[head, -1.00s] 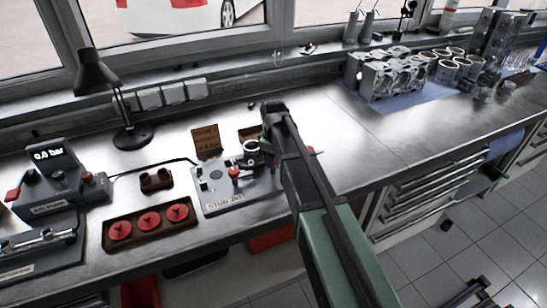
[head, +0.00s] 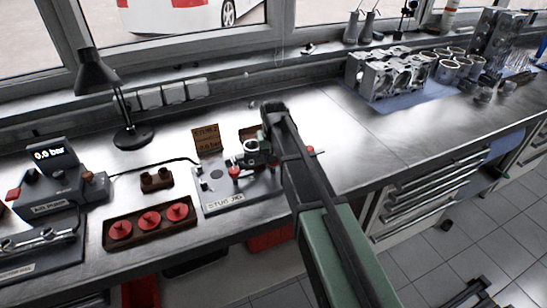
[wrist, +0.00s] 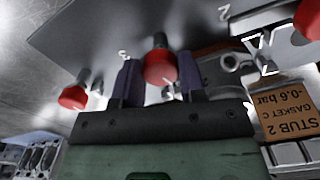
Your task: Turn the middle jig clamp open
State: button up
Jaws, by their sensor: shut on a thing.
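The stub jig (head: 212,200) is a grey plate on the bench with red-knobbed clamps. In the wrist view the middle clamp's red knob (wrist: 160,68) sits between the two dark fingers of my gripper (wrist: 160,80), which is shut on it. One red knob (wrist: 73,97) is to the left of the fingers and another (wrist: 314,18) is at the right edge. In the head view the left clamp (head: 234,172) shows clear of my gripper (head: 262,153). My arm and gripper hide the middle clamp there. A metal stub part (wrist: 228,64) lies close to the right finger.
A brown card (head: 206,138) stands behind the jig. A brown tray (head: 150,225) with red discs and a small brown block (head: 156,180) are to its left. The black lamp (head: 132,138) stands further back. The bench right of my arm is clear up to the engine parts (head: 385,75).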

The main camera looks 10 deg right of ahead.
jog(key=m, duration=0.3)
jog(key=shift+m, duration=0.4)
dwell(0.4)
jog(key=o, duration=0.9)
notch_tip(320, 180, up, 11)
jog(key=p, duration=1)
jog(key=shift+f+p, duration=0.1)
jog(key=shift+p, duration=0.3)
